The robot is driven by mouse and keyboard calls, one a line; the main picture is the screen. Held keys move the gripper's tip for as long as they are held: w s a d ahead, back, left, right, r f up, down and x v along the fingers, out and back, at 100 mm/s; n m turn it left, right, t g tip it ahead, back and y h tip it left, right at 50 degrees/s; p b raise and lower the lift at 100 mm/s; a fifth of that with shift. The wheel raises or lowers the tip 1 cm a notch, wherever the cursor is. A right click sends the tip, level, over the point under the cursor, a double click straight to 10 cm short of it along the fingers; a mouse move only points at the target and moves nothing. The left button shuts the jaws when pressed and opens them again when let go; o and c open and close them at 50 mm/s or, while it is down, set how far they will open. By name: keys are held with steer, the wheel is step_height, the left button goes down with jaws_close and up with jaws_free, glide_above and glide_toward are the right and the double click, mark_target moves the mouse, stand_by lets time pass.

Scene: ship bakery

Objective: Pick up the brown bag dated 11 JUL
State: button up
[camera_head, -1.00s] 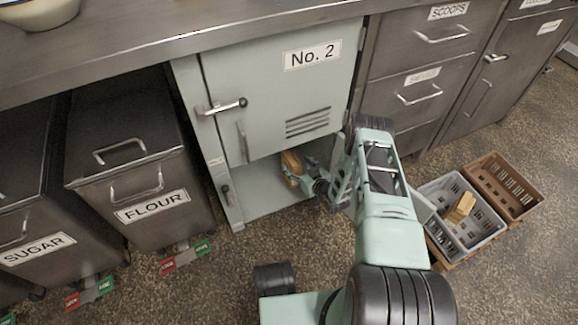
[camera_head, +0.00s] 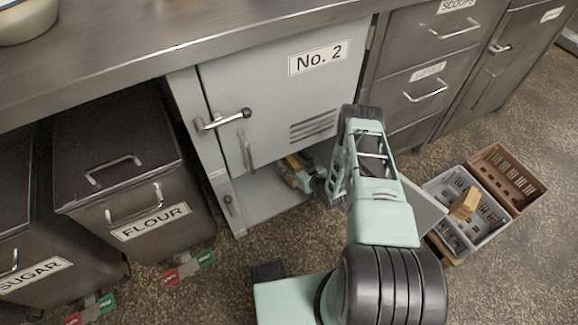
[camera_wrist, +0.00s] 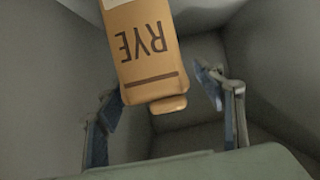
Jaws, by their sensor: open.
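A brown bag (camera_wrist: 150,55) marked RYE appears upside down in the wrist view, with a white label cut off at the top edge. No date is readable on it. My gripper (camera_wrist: 160,92) is open, one finger to each side of the bag, with a gap at the right finger. In the head view a brown bag (camera_head: 293,172) is in the low open compartment (camera_head: 262,196) under the No. 2 door, partly hidden by my gripper (camera_head: 308,180).
A grey crate (camera_head: 438,192) on the floor at right holds another tan bag (camera_head: 465,203), date unreadable. A brown crate (camera_head: 518,183) adjoins it. The No. 2 door (camera_head: 270,110) is shut above the compartment. A flour bin (camera_head: 125,180) stands at left.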

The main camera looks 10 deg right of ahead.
steer(key=c, duration=1.7)
steer(key=shift+r, duration=0.15)
jaws_close()
